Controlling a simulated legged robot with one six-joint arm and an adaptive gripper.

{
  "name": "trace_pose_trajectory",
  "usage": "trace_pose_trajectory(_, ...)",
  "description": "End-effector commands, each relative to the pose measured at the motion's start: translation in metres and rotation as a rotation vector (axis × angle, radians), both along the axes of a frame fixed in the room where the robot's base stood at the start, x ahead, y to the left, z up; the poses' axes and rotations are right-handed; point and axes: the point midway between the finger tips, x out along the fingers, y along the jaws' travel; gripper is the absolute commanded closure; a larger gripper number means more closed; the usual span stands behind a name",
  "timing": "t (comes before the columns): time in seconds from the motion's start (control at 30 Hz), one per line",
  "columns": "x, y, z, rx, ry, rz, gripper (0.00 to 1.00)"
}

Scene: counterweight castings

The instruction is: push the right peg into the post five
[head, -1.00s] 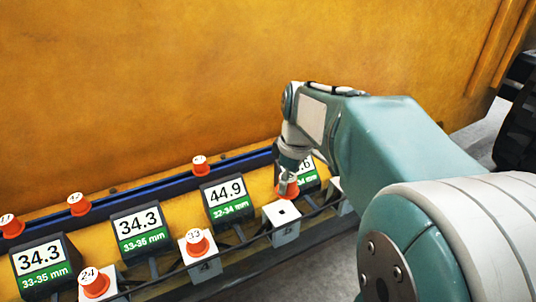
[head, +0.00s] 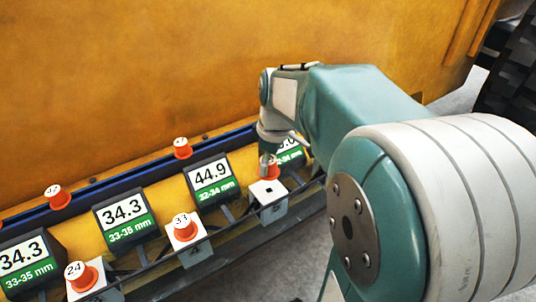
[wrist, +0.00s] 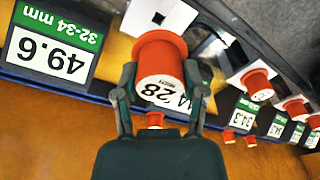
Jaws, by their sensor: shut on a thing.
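My gripper (head: 268,163) is shut on an orange peg marked 28 (wrist: 160,62), seen large between its two fingers in the wrist view. In the head view the held peg (head: 273,174) shows just behind a white post (head: 270,208) with an empty dark square hole in its top. This post appears to be post five; its side marking is hard to read. The peg is apart from the hole, and its narrow end is hidden.
Orange pegs 33 (head: 183,226) and 24 (head: 82,274) sit on posts to the left. More pegs (head: 183,148) stand on the blue rail behind. Displays reading 44.9 (head: 212,178) and 34.3 (head: 124,216) line the row. A yellow wall (head: 200,60) rises behind.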

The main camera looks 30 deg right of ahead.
Motion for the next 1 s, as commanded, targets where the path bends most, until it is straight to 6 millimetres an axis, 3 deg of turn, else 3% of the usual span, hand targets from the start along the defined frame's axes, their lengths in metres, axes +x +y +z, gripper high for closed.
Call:
trace_pose_trajectory(0.4,0.000,0.000,-0.026,-0.001,-0.001,0.000,0.93)
trace_pose_trajectory(1.0,0.000,0.000,-0.027,0.000,-0.001,0.000,0.93)
